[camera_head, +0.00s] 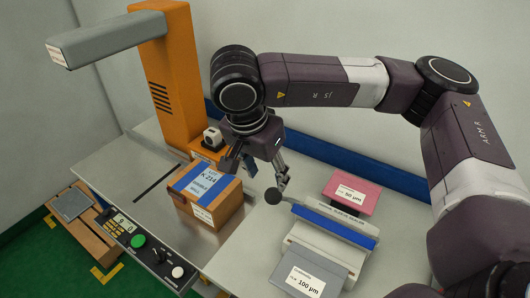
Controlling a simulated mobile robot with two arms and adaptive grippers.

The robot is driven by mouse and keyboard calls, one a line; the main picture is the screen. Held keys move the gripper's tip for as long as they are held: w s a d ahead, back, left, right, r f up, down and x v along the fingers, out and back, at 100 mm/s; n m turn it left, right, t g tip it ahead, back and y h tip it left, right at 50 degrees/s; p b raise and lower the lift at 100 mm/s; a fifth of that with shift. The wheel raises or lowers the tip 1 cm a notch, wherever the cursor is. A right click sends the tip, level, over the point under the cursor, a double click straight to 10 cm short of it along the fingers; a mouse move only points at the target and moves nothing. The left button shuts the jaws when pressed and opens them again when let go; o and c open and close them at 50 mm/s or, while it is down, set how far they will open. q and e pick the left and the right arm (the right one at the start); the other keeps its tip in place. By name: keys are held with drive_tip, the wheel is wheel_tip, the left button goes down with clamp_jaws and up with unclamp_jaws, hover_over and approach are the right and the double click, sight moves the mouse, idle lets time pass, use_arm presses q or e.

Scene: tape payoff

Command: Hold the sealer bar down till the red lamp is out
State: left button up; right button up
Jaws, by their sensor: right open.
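The sealer (325,235) stands on the table at the centre right, a grey device with a long blue bar (338,222) along it. A dark round knob (273,196) shows at the left end of the bar. No lit red lamp can be made out. My right gripper (256,172) hangs from my right arm, above and left of the sealer. It is open and empty, with one finger close to the knob; I cannot tell whether they touch. My left gripper is not in view.
An orange column (172,85) rises behind. A control panel (146,251) edges the left.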

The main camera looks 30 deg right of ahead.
sight(272, 193)
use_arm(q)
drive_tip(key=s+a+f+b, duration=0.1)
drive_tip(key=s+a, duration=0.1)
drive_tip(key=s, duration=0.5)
use_arm(e)
drive_tip(key=b+x, duration=0.1)
drive_tip(key=x, duration=0.1)
drive_tip(key=b+x, duration=0.1)
drive_tip(key=x, duration=0.1)
drive_tip(key=s+b+x, duration=0.1)
drive_tip(key=x, duration=0.2)
drive_tip(key=shift+a+f+b, duration=0.1)
drive_tip(key=shift+a+b, duration=0.05)
drive_tip(key=shift+b, duration=0.15)
drive_tip(key=shift+b+x, duration=1.15)
drive_tip(key=shift+w+f, duration=0.1)
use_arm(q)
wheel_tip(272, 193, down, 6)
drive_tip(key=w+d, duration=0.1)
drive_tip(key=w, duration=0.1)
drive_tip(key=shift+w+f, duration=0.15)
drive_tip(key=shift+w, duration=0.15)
use_arm(e)
drive_tip(key=shift+c, duration=0.4)
drive_tip(key=c, duration=0.5)
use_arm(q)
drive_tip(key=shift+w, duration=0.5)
use_arm(e)
drive_tip(key=shift+c, duration=0.5)
